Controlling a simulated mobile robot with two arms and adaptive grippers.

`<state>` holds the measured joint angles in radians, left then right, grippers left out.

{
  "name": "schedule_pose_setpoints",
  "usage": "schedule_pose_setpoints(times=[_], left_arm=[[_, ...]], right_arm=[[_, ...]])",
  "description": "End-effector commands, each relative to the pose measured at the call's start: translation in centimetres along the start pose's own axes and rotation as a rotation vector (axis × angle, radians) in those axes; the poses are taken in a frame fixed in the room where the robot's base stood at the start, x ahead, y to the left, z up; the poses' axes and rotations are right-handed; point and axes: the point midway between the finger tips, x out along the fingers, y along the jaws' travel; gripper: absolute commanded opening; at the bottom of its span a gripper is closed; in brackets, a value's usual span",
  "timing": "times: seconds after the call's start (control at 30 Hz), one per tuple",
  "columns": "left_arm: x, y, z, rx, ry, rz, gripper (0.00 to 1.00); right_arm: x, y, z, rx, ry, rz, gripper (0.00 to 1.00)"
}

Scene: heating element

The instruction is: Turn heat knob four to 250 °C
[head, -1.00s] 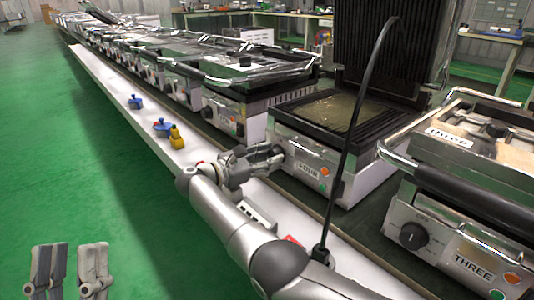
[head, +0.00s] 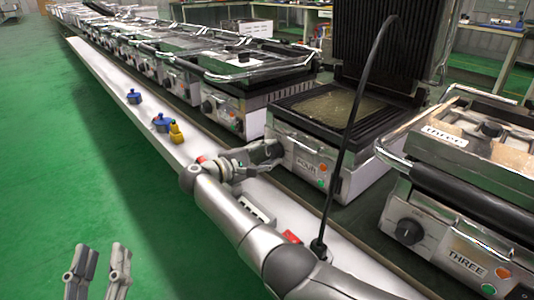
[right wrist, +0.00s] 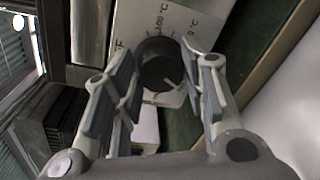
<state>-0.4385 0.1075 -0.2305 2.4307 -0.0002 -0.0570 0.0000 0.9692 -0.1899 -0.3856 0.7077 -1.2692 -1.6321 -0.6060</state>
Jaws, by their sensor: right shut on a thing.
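The grill labelled FOUR (head: 306,166) stands with its lid raised and its hot plate bare. Its black heat knob (right wrist: 160,65) shows in the right wrist view, with a pale pointer line and a white dial plate with °C markings (right wrist: 172,20); the full setting cannot be read. My right gripper (head: 278,152) is at the left end of that grill's front panel and hides the knob in the head view. In the right wrist view its two fingers (right wrist: 166,66) are on either side of the knob, shut on it. My left gripper (head: 97,268) hangs empty at bottom left, fingers apart.
Grill THREE (head: 440,235) stands shut at the right, its own knob (head: 409,231) at its left. A black cable (head: 348,130) rises in front of grill FOUR. Blue and yellow small items (head: 176,133) lie on the white ledge. More grills line the back left.

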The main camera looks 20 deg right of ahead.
Motion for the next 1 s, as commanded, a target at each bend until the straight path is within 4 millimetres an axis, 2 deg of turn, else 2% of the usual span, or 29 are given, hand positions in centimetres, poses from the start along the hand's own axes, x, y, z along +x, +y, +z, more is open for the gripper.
schedule_pose_setpoints(times=[0.63,0.67,0.8,0.83,1.0], left_arm=[[0.0,0.0,0.04,0.0,-0.001,0.0,0.4],[0.0,0.0,0.03,0.0,-0.001,0.0,0.4],[0.0,0.0,0.03,0.0,-0.001,0.0,0.4],[0.0,0.0,0.03,0.0,-0.001,0.0,0.4],[0.0,0.0,0.02,0.0,-0.001,0.0,0.4]], right_arm=[[0.09,0.05,0.06,0.055,0.003,0.004,0.15],[0.09,0.06,0.06,0.055,0.003,0.004,0.4],[0.07,0.04,0.05,0.054,0.004,0.004,0.58],[0.07,0.04,0.04,0.054,0.004,0.003,0.61],[0.03,0.01,0.03,0.054,0.004,0.003,0.61]])
